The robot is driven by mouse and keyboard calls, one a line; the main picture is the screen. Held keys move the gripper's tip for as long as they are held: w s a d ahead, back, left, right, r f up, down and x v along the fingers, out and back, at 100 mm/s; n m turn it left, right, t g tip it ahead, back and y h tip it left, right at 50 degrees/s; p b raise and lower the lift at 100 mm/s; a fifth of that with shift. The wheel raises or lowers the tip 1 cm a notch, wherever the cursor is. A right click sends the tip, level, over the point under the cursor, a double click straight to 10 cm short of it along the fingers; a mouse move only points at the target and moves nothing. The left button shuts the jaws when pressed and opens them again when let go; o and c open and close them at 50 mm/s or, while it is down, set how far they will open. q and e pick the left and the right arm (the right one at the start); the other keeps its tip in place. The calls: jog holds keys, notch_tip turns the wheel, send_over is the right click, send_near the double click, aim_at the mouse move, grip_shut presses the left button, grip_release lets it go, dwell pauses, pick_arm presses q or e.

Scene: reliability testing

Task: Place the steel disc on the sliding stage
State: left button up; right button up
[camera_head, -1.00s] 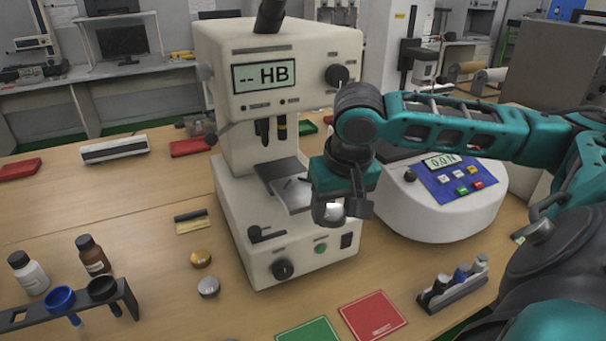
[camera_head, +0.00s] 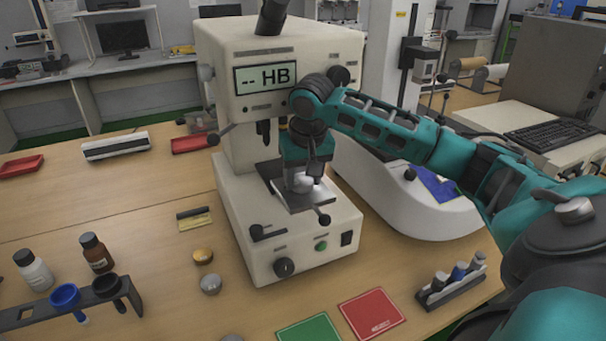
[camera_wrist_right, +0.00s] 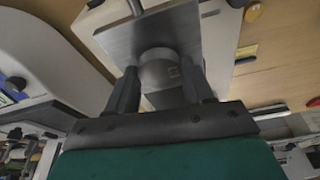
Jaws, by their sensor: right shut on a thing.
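My right gripper (camera_head: 303,184) is over the sliding stage (camera_head: 308,202) of the cream hardness tester (camera_head: 230,200). Its two fingers are shut on a steel disc (camera_wrist_right: 159,70), which sits between the fingertips in the right wrist view. The stage is a flat grey metal plate, and it also shows behind the disc in the right wrist view (camera_wrist_right: 118,42). The disc is right at the plate; I cannot tell whether it touches it. In the head view the fingers partly hide the disc. My left gripper is not in view.
A brass disc (camera_head: 203,256) and another silver disc (camera_head: 211,284) lie left of the tester. A green mat (camera_head: 309,331) and a red mat (camera_head: 372,313) lie in front.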

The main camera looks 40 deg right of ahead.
jog(key=shift+f, duration=0.1)
jog(key=o, duration=0.9)
jog(key=shift+f, duration=0.15)
jog(key=o, duration=0.5)
jog(key=shift+c, duration=0.2)
jog(key=shift+r, duration=0.35)
jog(key=s+a+b, duration=0.1)
jog(key=s+a, duration=0.4)
jog(key=s, duration=0.6)
jog(key=shift+s+a+r, duration=0.15)
jog(key=shift+r, duration=0.3)
